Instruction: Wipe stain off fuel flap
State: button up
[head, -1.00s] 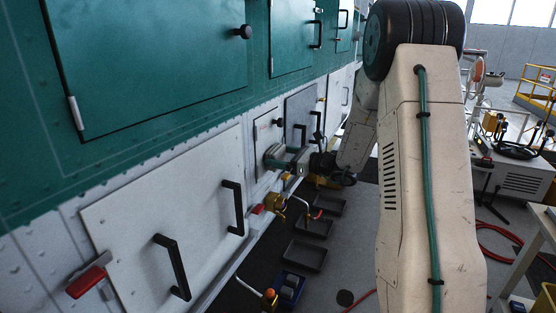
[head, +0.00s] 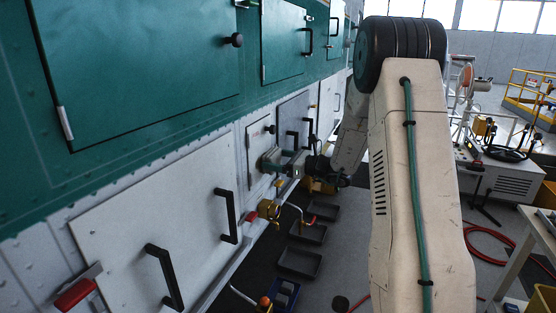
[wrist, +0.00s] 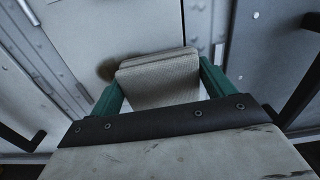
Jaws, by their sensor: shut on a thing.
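The fuel flap appears to be the small white panel (head: 255,149) with a black knob, on the lower white side of the helicopter. My gripper (head: 271,160) is at its lower part in the head view. In the wrist view my gripper (wrist: 160,82) has its green fingers shut on a pale grey-beige wiping pad (wrist: 160,76). The pad is up against or very close to the white panel; contact cannot be told for sure.
Black handles (head: 165,277) stick out from the large white panel at left. A yellow fitting (head: 268,209) sits below the flap. Grey trays (head: 300,262) lie on the floor beneath. A work table (head: 540,225) and a red hose (head: 485,240) are at right.

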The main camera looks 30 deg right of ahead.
aim_at(253, 170)
jog(key=shift+s+a, duration=0.6)
jog(key=shift+a, duration=0.3)
jog(key=shift+s+a, duration=0.65)
jog(key=shift+a, duration=0.2)
jog(key=shift+s+a, duration=0.6)
jog(key=shift+a, duration=0.3)
jog(key=shift+s+a, duration=0.45)
jog(key=shift+a, duration=0.25)
jog(key=shift+s+a, duration=0.4)
jog(key=shift+a, duration=0.3)
jog(key=shift+v, duration=2.95)
jog(key=shift+s+d, duration=0.1)
jog(key=v, duration=0.2)
jog(key=shift+s+d, duration=0.2)
jog(key=shift+s, duration=0.15)
jog(key=shift+w, duration=0.1)
